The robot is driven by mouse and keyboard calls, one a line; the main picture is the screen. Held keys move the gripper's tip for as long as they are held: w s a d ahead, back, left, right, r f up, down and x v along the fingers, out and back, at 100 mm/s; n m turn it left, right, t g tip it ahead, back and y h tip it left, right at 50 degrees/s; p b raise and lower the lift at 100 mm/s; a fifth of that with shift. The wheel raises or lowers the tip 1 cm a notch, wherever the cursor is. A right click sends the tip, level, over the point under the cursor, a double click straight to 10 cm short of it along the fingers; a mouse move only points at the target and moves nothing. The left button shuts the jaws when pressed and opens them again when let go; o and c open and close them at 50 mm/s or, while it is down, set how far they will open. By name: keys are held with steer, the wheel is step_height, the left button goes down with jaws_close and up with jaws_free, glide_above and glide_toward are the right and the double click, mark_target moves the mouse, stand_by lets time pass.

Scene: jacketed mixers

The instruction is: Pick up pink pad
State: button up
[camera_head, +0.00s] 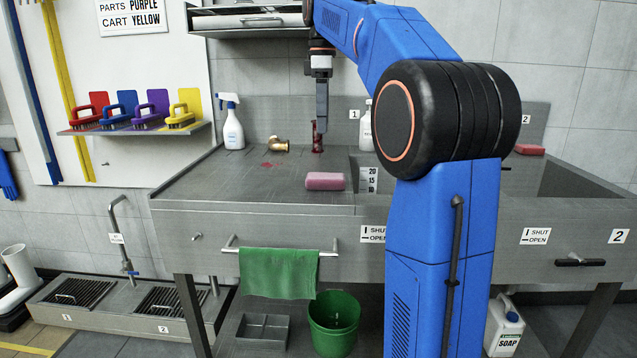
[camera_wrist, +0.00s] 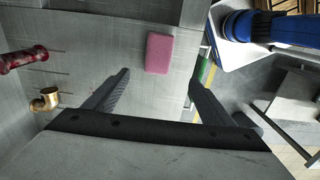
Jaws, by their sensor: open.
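The pink pad (camera_head: 325,181) lies flat near the front edge of the grey counter, left of the small scale label. It also shows in the wrist view (camera_wrist: 159,53), ahead of the fingertips and roughly centred between them, apart from both. My gripper (camera_head: 321,125) points down above the counter, behind the pad in the head view. In the wrist view my gripper (camera_wrist: 159,77) has its two fingers spread wide with nothing between them.
A dark red fitting (camera_head: 317,140), a brass elbow (camera_head: 278,144) and a white spray bottle (camera_head: 232,122) stand at the back of the counter. A sink basin (camera_head: 580,183) is at right. A green towel (camera_head: 278,272) hangs on the front rail. The counter around the pad is clear.

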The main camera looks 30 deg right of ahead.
glide_above(326, 176)
steer(key=f, duration=1)
steer(key=shift+w+a, duration=0.2)
steer(key=shift+a, duration=0.2)
steer(key=shift+d+f, duration=0.2)
steer(key=shift+f, duration=1.1)
steer(key=shift+d+f, duration=0.2)
steer(key=shift+f, duration=1.1)
steer(key=c, duration=1.2)
steer(key=shift+c, duration=0.2)
step_height(326, 176, up, 10)
steer(key=o, duration=0.6)
steer(key=shift+c, duration=0.2)
steer(key=c, duration=0.4)
